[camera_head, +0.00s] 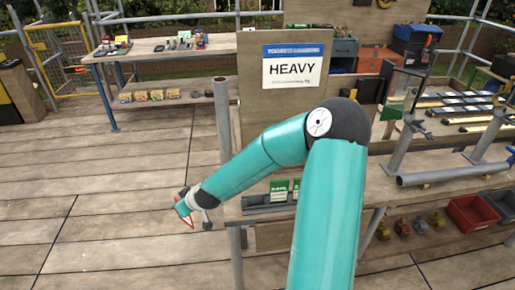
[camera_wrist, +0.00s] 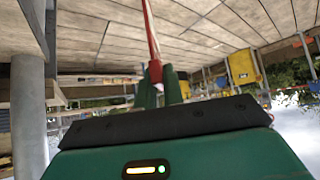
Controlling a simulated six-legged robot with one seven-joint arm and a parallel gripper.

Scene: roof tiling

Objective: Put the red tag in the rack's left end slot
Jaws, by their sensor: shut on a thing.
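In the head view my gripper (camera_head: 191,207) hangs in the air to the left of the bench, above the plank floor. It is shut on the red tag (camera_head: 187,222), which shows as a thin red and pale shape. In the wrist view the tag (camera_wrist: 155,72) stands between the two green fingers (camera_wrist: 158,90), with its long thin part reaching away upward in the picture. The grey rack (camera_head: 255,201) lies on the bench's near left part, right of my gripper and apart from it. Green tags (camera_head: 279,190) stand in it. Its left end looks empty; my arm hides its right part.
A board with a HEAVY sign (camera_head: 292,70) rises behind the rack. A grey post (camera_head: 222,120) stands at the bench's left. Pipe clamps and a pipe (camera_head: 452,174) lie at right, with a red bin (camera_head: 470,214) below. The floor at left is clear.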

